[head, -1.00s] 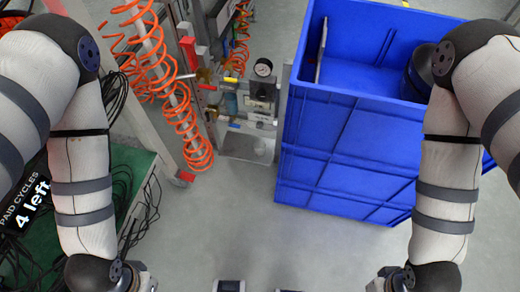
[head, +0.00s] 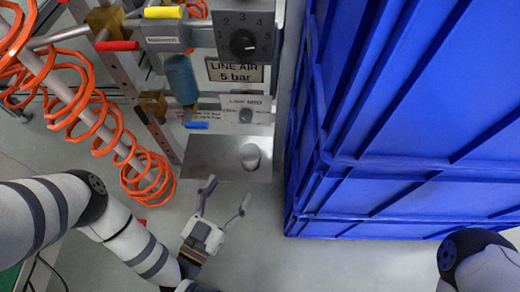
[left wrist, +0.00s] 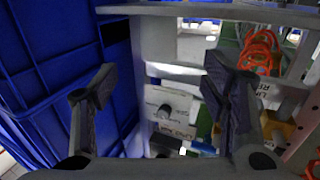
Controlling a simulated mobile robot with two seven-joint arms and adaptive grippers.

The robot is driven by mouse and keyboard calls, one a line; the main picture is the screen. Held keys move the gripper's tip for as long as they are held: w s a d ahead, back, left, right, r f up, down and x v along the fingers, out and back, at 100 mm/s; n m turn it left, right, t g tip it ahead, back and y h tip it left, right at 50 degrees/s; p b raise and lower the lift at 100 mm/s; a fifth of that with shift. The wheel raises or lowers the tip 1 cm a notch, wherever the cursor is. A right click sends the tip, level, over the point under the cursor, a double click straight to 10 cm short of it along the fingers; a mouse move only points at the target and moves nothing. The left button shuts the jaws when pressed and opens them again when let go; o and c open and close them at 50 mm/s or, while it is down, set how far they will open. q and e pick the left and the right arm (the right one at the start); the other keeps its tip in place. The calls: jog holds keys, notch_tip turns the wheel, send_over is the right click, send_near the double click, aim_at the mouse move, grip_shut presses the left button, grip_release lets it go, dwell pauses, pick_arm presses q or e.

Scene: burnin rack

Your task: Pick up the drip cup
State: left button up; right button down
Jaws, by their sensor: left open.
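The drip cup looks to be the small pale grey cylinder (head: 250,157) on the flat metal shelf (head: 215,172) below the air panel in the head view. My left gripper (head: 226,194) is open and empty, just in front of the shelf. Its fingers point up the picture toward the cup, apart from it. In the left wrist view, the open fingers (left wrist: 160,88) frame a white panel with a dark knob (left wrist: 165,110). I cannot make out the cup there. My right gripper is out of view.
A large blue bin (head: 390,190) stands close on the right of the shelf. Orange coiled hose (head: 148,178) hangs at left. Above the shelf are a dial box (head: 243,42), a blue cylinder (head: 182,80) and coloured valve handles. Grey floor in front is clear.

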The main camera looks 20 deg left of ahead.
aim_at(245, 162)
pick_arm(q)
jog(key=w+b, duration=0.1)
jog(key=w, duration=0.2)
jog(key=w+d+b, duration=0.1)
jog(key=w, duration=0.3)
jog(key=w+r+b, duration=0.1)
jog(key=w, duration=0.3)
jog(key=shift+w+d+r, duration=0.1)
jog(key=shift+w+d, duration=0.15)
jog(key=c, duration=1.2)
